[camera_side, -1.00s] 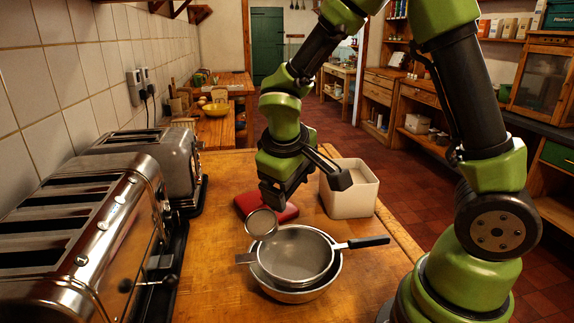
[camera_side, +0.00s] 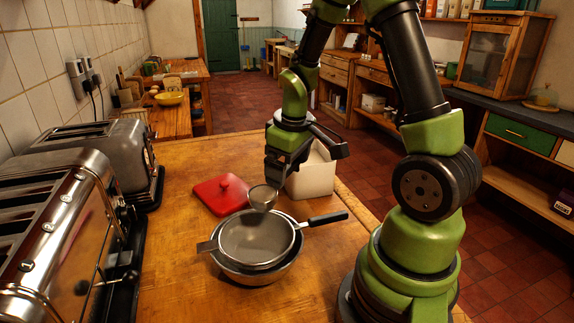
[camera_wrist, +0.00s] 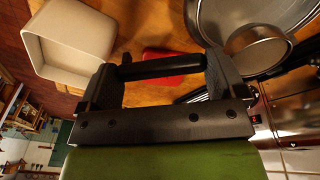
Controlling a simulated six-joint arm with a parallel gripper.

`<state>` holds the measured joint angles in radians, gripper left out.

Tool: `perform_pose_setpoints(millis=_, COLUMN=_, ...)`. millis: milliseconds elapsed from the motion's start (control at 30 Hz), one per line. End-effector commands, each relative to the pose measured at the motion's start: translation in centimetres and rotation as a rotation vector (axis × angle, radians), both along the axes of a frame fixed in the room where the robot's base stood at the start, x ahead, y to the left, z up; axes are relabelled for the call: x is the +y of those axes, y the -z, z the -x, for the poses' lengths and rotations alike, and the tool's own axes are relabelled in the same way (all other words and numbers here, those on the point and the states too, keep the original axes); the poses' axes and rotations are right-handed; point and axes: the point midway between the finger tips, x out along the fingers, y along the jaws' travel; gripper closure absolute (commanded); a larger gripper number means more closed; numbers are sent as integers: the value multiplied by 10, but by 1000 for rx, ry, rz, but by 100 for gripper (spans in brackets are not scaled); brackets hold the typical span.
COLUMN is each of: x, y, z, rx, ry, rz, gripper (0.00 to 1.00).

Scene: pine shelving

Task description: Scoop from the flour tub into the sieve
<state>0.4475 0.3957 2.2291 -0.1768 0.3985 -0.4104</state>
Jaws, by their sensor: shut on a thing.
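My gripper (camera_side: 278,172) is shut on the dark handle (camera_wrist: 160,69) of a small round metal scoop (camera_side: 263,197). The scoop's cup (camera_wrist: 258,50) is beside the fingers in the wrist view and overlaps the sieve's rim in both views; its height above the rim is unclear. I cannot make out flour in the cup. The mesh sieve (camera_side: 257,240), black-handled, rests on a metal bowl (camera_side: 262,276) and looks empty. The cream flour tub (camera_side: 314,178) stands behind, partly hidden by my gripper. Its open top shows in the wrist view (camera_wrist: 70,45), with no distinct flour visible.
A red lid (camera_side: 221,193) lies on the wooden worktop (camera_side: 180,240), left of my gripper. Two metal toasters (camera_side: 55,235) line the left wall. The worktop's right edge runs close beside the tub. Bare wood lies left of the bowl.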

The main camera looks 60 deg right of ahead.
Motion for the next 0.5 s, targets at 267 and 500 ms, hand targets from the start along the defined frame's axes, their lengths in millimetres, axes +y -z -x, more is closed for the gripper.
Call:
perform_pose_setpoints(millis=267, x=6, y=-7, z=-1, rx=4, ry=-10, rz=125, gripper=29)
perform_pose_setpoints(millis=500, x=12, y=-12, z=-1, rx=19, ry=-11, rz=248, gripper=29)
